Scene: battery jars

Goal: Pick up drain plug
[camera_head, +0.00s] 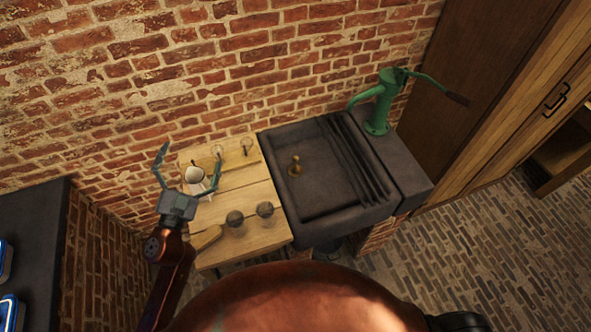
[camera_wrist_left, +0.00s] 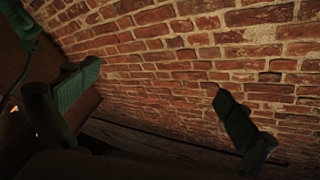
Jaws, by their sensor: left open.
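A small brass drain plug (camera_head: 295,166) stands upright near the left side of the dark stone sink (camera_head: 320,205). My left gripper (camera_head: 192,154) is open, with its fingers spread, over the left part of the wooden table, left of the sink and apart from the plug. The plug cannot be made out in that view. My right gripper is not in view.
A green hand pump (camera_head: 378,110) stands right of the sink. The brick wall (camera_head: 230,70) rises behind.

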